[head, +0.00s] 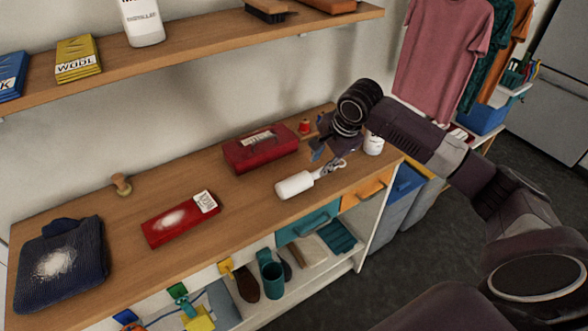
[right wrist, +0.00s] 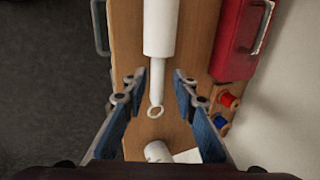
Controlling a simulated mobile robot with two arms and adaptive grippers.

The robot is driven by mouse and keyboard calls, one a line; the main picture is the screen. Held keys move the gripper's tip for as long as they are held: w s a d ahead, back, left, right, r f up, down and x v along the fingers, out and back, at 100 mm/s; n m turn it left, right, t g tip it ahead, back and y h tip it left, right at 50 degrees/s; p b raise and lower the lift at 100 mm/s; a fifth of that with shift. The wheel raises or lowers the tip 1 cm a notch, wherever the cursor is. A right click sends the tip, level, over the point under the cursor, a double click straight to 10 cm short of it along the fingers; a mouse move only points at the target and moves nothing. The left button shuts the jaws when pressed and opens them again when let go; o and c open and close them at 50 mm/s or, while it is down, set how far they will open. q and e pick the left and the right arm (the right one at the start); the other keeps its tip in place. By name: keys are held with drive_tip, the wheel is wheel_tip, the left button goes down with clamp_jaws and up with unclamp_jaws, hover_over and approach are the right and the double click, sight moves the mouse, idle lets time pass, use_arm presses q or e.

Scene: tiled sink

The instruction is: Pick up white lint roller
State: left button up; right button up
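The white lint roller (head: 294,185) lies on the wooden counter near its front edge, with its thin handle pointing toward my right gripper (head: 326,160). In the right wrist view the roller's white cylinder (right wrist: 161,28) is at the top, and its handle with a ring at the end runs down between the blue finger pads. My right gripper (right wrist: 158,88) is open, with one finger on each side of the handle and visible gaps to it. Whether the fingers are at the handle's height is hard to tell. My left gripper is not in view.
A red case (head: 262,150) stands behind the roller, with spools (head: 304,126) beside it. A white container (head: 373,144) is to the right. A red box (head: 180,218) and folded dark blue cloth (head: 60,262) lie left. A shelf (head: 210,38) hangs above.

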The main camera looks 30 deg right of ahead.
sight(316, 174)
drive_tip(key=shift+w+d+f+p, duration=0.1)
drive_tip(key=shift+f+p, duration=0.15)
drive_tip(key=shift+f, duration=0.35)
drive_tip(key=shift+w+d+f+p, duration=0.1)
drive_tip(key=shift+f+p, duration=0.1)
drive_tip(key=shift+f, duration=0.4)
drive_tip(key=shift+p+x, duration=0.5)
drive_tip(key=shift+x, duration=1.75)
drive_tip(key=shift+w+f, duration=0.1)
drive_tip(key=shift+w, duration=0.05)
drive_tip(key=c, duration=0.6)
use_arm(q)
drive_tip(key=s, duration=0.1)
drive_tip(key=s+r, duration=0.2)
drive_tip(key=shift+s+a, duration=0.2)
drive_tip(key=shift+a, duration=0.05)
use_arm(e)
clamp_jaws()
